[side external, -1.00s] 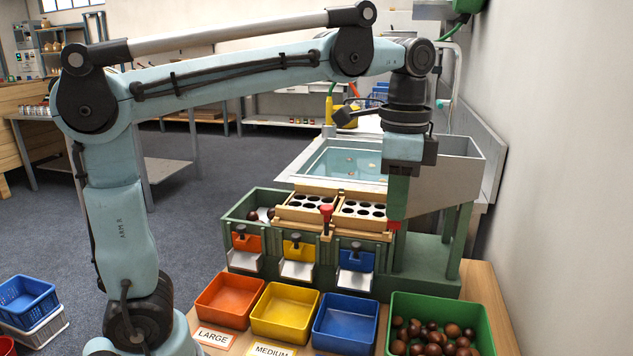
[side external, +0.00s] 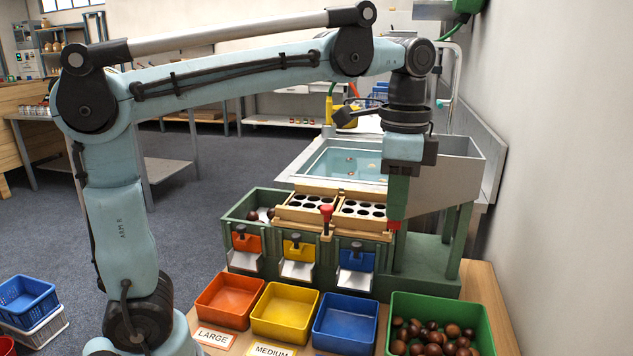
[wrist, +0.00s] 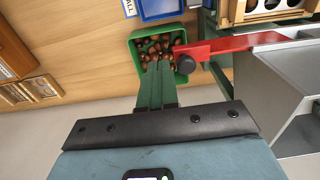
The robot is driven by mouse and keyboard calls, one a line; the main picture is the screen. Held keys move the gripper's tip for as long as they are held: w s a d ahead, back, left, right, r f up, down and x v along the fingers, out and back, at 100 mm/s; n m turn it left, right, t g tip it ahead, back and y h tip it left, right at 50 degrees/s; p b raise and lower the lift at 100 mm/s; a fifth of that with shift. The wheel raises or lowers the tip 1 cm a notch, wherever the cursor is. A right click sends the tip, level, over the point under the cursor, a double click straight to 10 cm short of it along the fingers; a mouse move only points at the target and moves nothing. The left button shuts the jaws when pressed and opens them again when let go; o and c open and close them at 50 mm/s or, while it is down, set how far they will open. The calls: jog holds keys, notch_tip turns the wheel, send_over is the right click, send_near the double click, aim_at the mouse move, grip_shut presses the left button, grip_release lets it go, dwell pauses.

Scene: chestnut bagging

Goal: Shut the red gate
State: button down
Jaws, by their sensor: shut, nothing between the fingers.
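The red gate (wrist: 232,47) is a flat red slide with a black knob (wrist: 185,63) near its outer end. In the wrist view it sticks out to the left from the grey metal hopper (wrist: 275,80). In the side view only a small red piece (side external: 394,226) shows below my gripper (side external: 397,215). My gripper is shut and empty, pointing down. In the wrist view its green fingers (wrist: 157,70) are just left of the knob, with a small apparent gap; whether they touch it is unclear. The side view hides the knob.
The green sorter (side external: 430,285) has orange, yellow and blue small gates. A red-topped lever (side external: 326,212) stands at its front. Orange (side external: 228,314), yellow (side external: 284,328) and blue (side external: 345,338) bins line the front, beside a green bin (side external: 480,322) of chestnuts. The wall is close on the right.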

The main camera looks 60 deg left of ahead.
jog(key=shift+w+a, duration=1.95)
jog(key=shift+s+d+r, duration=0.5)
jog(key=shift+s+d, duration=0.2)
jog(key=shift+r, duration=3)
jog(key=s+a+f+n+t, duration=0.1)
jog(key=s+f+n+t, duration=0.2)
jog(key=f, duration=0.7)
jog(key=s+a+f+n+t, duration=0.2)
jog(key=s+f+n+t, duration=0.2)
jog(key=f, duration=0.6)
jog(key=shift+s+n, duration=1)
jog(key=shift+s, duration=0.05)
